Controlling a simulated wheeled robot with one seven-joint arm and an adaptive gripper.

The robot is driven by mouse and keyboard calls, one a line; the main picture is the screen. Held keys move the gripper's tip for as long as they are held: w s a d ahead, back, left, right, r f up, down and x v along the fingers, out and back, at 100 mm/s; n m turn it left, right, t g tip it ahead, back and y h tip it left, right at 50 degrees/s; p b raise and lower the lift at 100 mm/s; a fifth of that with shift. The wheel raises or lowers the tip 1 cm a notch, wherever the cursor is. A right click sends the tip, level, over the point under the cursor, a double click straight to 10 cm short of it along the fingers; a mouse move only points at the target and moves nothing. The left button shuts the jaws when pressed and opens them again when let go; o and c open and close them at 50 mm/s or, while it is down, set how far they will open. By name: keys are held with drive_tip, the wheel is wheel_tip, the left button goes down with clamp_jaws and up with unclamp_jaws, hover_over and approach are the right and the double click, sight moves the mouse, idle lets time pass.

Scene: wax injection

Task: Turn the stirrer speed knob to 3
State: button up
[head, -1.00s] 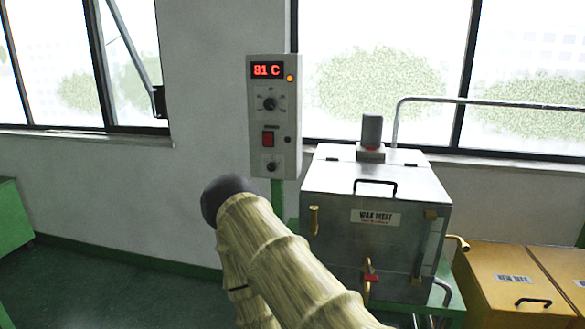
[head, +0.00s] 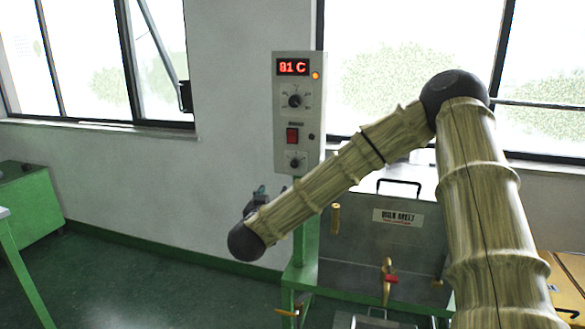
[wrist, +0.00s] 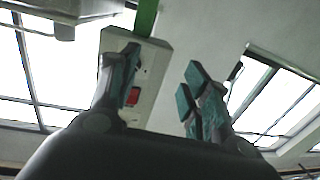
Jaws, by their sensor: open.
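The knob labels are too small to read. My gripper is mostly hidden behind my arm in the head view, low and left of the box; a bit of it shows (head: 260,192). In the wrist view my gripper (wrist: 160,78) is open and empty, its teal fingers apart. The box (wrist: 160,113) appears upside down there, partly behind the left finger, with the red switch (wrist: 133,96) between the fingers.
The wax melt tank (head: 350,250) stands right of the box, with a brass tap (head: 387,280). A green post (head: 305,240) runs below the box. A green table (head: 25,255) is at the left. The wall left of the box is clear.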

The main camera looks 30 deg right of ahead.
drive_tip(key=m+g+h, duration=0.1)
drive_tip(key=m+h, duration=0.1)
approach(294, 164)
drive_tip(key=p+x, duration=0.2)
drive_tip(key=x, duration=0.6)
drive_tip(key=shift+d, duration=0.15)
drive_tip(key=c, duration=1.1)
